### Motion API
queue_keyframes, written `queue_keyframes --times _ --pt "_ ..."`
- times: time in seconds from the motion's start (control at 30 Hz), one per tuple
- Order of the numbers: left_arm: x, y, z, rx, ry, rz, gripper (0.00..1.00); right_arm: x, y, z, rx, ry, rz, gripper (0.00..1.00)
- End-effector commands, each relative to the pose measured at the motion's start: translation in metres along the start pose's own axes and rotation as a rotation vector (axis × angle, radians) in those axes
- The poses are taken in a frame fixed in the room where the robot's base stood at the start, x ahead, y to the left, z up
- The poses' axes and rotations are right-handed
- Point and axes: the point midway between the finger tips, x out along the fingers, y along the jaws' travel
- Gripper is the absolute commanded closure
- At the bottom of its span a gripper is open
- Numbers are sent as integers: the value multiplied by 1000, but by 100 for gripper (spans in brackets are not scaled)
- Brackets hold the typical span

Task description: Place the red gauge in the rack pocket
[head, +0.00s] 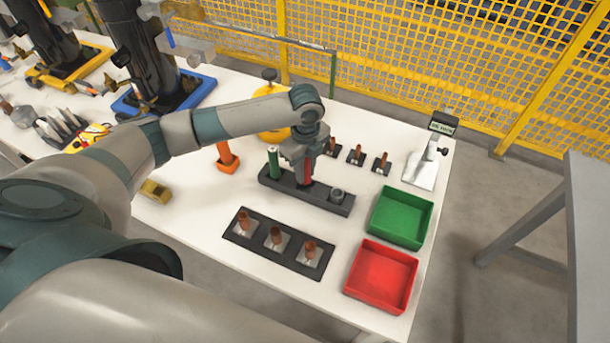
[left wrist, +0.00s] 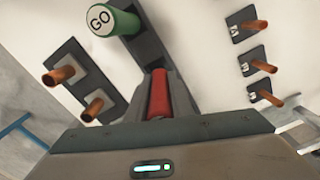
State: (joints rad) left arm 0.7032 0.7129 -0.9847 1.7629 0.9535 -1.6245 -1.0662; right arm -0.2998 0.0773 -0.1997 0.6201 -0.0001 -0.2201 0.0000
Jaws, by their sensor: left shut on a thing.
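The red gauge (left wrist: 159,95) is a red cylinder between the fingers of my left gripper (left wrist: 160,90), which is shut on it. In the head view the red gauge (head: 308,172) shows below the left gripper (head: 305,172), over the middle of the dark rack (head: 327,200). The green gauge (head: 273,163), marked GO on its top in the left wrist view (left wrist: 100,20), stands upright at the rack's left end. A round pocket (head: 337,194) shows at the rack's right part. The red gauge's lower end is hidden, so I cannot tell whether it is seated. My right gripper is out of view.
A dark plate (head: 235,236) with three copper-coloured pins lies in front of the rack. Three more pins on small dark plates (head: 355,160) stand behind it. A green bin (head: 401,218) and a red bin (head: 381,277) lie to the right. A yellow fence (head: 440,60) stands behind the table.

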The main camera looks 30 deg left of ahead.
Motion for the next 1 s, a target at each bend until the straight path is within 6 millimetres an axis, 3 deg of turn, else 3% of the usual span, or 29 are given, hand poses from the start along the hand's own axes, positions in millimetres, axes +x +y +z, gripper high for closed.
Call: queue_keyframes --times 0.23,0.7,0.73,0.8,1.0 --pt "26 0 0 -1 -1 0 100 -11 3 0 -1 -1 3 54" --pt "33 0 0 0 0 0 100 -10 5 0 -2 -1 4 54" --pt "33 1 0 1 -1 0 73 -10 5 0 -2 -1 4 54" --pt "33 1 0 1 -1 0 61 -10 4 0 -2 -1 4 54" --pt "33 1 0 0 -1 0 61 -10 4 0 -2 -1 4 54"
